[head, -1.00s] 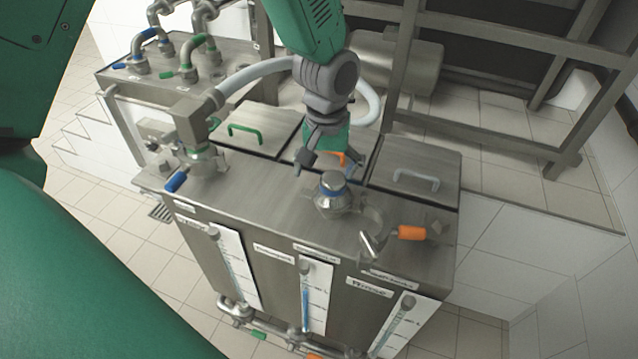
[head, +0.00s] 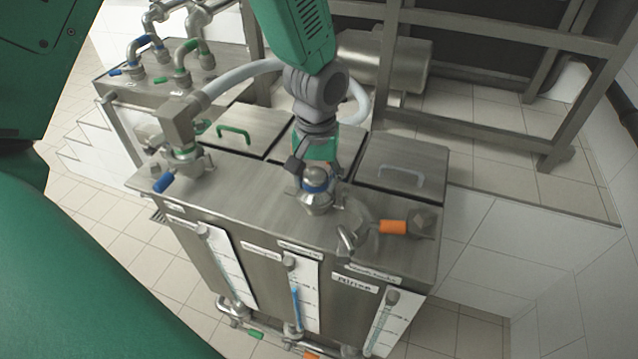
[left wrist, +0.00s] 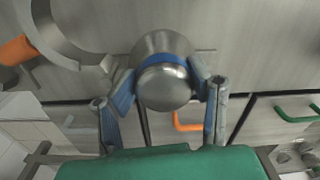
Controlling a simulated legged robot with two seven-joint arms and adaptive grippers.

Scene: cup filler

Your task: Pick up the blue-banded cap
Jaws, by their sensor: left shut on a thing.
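The blue-banded cap (head: 316,179) is a domed steel cap with a blue ring. It sits upright on a steel neck (head: 314,203) on top of the cabinet. My left gripper (head: 312,172) comes down from behind and is shut on the cap. In the left wrist view the cap (left wrist: 163,80) lies between the two fingers of the gripper (left wrist: 163,86), at the height of its blue band. The cap's far side is partly hidden by the fingers in the head view. My right gripper is not in view.
An orange-handled valve (head: 393,227) stands right of the cap. A blue-handled valve (head: 164,182) with a white hose (head: 240,78) stands left. Lids with green (head: 234,133) and grey (head: 401,176) handles lie behind.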

